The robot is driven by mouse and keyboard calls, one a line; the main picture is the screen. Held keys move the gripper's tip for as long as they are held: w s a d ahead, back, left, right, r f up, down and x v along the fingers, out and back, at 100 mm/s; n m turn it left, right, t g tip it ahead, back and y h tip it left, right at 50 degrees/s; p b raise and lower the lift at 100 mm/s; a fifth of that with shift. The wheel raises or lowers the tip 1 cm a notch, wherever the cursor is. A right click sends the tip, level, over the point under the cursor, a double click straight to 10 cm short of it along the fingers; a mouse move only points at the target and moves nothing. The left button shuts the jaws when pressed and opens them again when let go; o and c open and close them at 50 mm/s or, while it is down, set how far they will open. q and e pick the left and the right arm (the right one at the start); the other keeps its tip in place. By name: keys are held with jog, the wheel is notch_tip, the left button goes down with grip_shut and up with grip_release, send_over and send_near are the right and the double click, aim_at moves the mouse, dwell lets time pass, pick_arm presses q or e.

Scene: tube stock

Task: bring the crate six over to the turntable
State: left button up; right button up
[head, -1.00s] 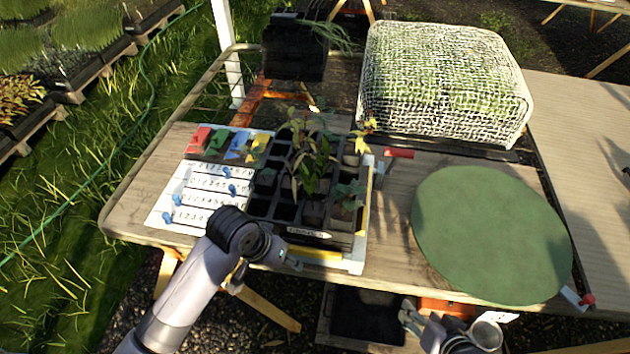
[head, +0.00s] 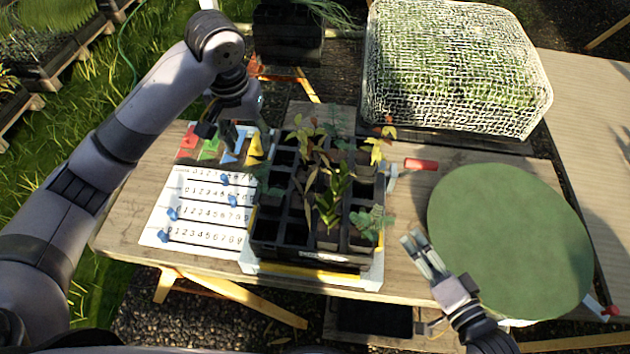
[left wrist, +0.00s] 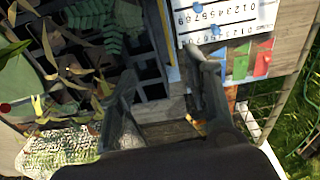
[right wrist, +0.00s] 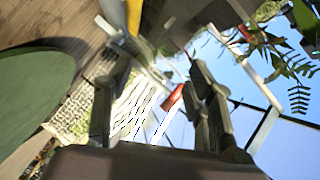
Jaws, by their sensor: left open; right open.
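A black crate (head: 312,258) with several cells of leafy plants stands on a white and yellow base in the middle of the table. Its front label is too small to read. The turntable (head: 515,245), a flat green disc, lies to its right; its top is bare. It also shows in the right wrist view (right wrist: 32,95). My left gripper (head: 226,130) is open and empty over the coloured tags, beside the crate's back left corner. The crate's cells show in the left wrist view (left wrist: 155,91). My right gripper (head: 414,238) is open and empty between crate and turntable.
A white number board (head: 200,212) with blue sliders lies left of the crate. A red handle (head: 420,164) sticks out right of the crate. A netted mound (head: 455,70) stands behind, and a dark bin (head: 288,40) at the back left.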

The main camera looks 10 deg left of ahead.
aim_at(263, 183)
pick_arm(q)
jog(key=f, duration=0.5)
jog(key=w+f, duration=0.1)
jog(key=f, duration=1.1)
jog(key=shift+w+d, duration=0.15)
jog(key=shift+d, duration=0.1)
pick_arm(e)
jog(key=x, duration=1.6)
jog(key=shift+w+a, duration=0.25)
jog(key=shift+w, duration=0.05)
pick_arm(q)
jog(key=shift+c, duration=0.6)
pick_arm(e)
jog(key=shift+c, duration=0.6)
